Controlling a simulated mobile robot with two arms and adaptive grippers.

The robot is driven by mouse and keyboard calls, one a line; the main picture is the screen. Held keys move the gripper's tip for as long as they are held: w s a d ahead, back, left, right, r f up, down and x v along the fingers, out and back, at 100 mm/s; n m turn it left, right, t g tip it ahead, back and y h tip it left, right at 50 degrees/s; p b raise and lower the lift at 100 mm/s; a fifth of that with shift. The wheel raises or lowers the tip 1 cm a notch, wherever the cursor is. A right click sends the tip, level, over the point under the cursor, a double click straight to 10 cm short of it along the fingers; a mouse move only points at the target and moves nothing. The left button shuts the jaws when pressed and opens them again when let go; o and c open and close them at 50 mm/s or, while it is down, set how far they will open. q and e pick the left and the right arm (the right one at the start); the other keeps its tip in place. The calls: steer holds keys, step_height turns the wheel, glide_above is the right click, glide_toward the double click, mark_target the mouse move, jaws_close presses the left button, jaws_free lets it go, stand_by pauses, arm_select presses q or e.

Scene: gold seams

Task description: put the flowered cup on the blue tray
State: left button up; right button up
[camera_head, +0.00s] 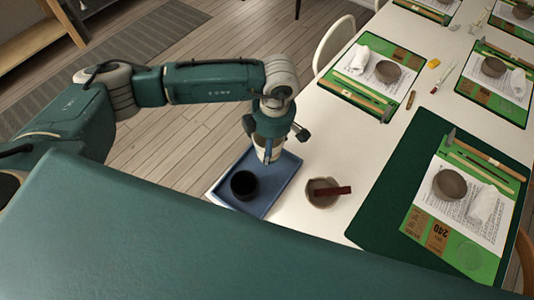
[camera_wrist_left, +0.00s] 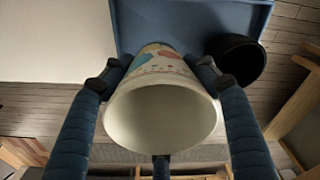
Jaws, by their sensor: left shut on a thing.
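The flowered cup (camera_wrist_left: 160,110) is pale with coloured patches, and its open mouth faces the camera in the left wrist view. My left gripper (camera_wrist_left: 160,78) is shut on it, with fingers on both sides. In the head view my left gripper (camera_head: 268,152) holds the cup (camera_head: 262,146) over the back part of the blue tray (camera_head: 282,176); the tray also shows in the left wrist view (camera_wrist_left: 185,18). Whether the cup's base touches the tray cannot be told. My right gripper is not in view.
A black cup (camera_head: 244,185) sits on the tray's front left part. A grey-brown bowl (camera_head: 322,194) with a dark red bar across it stands right of the tray. A dark green mat (camera_head: 385,215) lies further right. Place settings with bowls fill the far table. A white chair (camera_head: 333,42) stands behind.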

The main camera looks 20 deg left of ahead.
arm_select(q)
steer(key=shift+f, duration=0.95)
step_height(320, 180, down, 4)
steer(key=shift+f+p, duration=0.2)
steer(key=shift+p, duration=0.35)
steer(key=o, duration=0.9)
steer(key=shift+f, duration=0.15)
steer(key=o, duration=0.5)
